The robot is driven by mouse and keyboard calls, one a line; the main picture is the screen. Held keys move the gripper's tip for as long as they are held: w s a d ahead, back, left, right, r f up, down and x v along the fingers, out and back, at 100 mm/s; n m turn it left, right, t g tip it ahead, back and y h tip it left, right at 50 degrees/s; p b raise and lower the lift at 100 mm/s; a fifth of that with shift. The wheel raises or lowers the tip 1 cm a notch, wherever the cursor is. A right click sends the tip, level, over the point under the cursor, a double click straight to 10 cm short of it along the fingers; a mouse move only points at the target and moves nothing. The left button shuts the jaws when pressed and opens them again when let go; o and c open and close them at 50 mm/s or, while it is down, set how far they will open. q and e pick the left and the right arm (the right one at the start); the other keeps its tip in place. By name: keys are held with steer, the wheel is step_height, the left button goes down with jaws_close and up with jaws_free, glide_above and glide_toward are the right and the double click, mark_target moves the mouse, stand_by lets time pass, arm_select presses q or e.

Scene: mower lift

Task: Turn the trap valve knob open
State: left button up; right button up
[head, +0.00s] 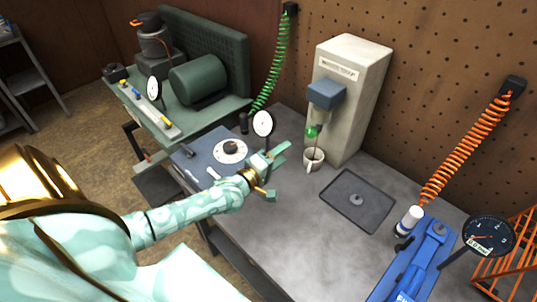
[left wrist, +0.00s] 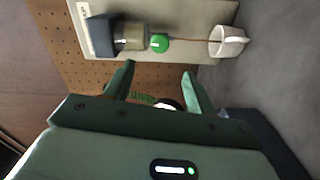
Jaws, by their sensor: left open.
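The trap valve knob appears to be the small green knob (head: 312,131) low on the front of the pale cabinet (head: 350,62), under a blue-grey block (head: 326,94). In the left wrist view the green knob (left wrist: 160,43) lies beyond the fingertips, next to a cloudy bowl (left wrist: 130,37). A white mug (head: 314,159) stands below the knob, with a thin tube reaching to it. My left gripper (head: 277,171) is open and empty, left of the mug and apart from the knob. Its two fingers also show in the left wrist view (left wrist: 158,73). My right gripper is not in view.
A dark tray (head: 354,200) lies on the grey bench (head: 280,235). A dial gauge (head: 263,124) and a blue-grey plate with a round dial (head: 230,149) are close to my left gripper. A blue tool (head: 418,260) and orange coiled hose (head: 465,145) are at right.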

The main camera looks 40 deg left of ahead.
arm_select(q)
steer(key=s, duration=0.4)
steer(key=shift+s+a, duration=0.35)
steer(key=shift+f, duration=0.1)
